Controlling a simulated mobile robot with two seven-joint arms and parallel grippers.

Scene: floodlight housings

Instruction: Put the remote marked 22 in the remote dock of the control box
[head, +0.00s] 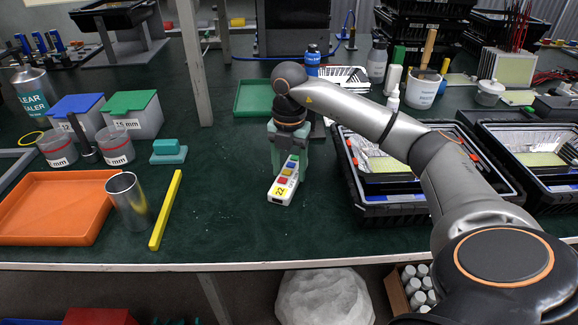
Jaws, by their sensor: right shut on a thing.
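The remote (284,184) is white with several coloured buttons, and a yellow label at its near end appears to read 22. My right gripper (288,156) reaches in from the right, points down and is shut on the far part of the remote. The remote is tilted, its near end toward the table's front; I cannot tell whether it touches the dark green table. I cannot make out which thing is the control box, or its dock. My left gripper is out of view.
Open black housings (440,211) with shiny linings stand at the right, close to my arm. An orange tray (55,222), a metal cup (128,200) and a yellow bar (166,210) lie at the left. A green tray (252,98) is behind. The front middle table is clear.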

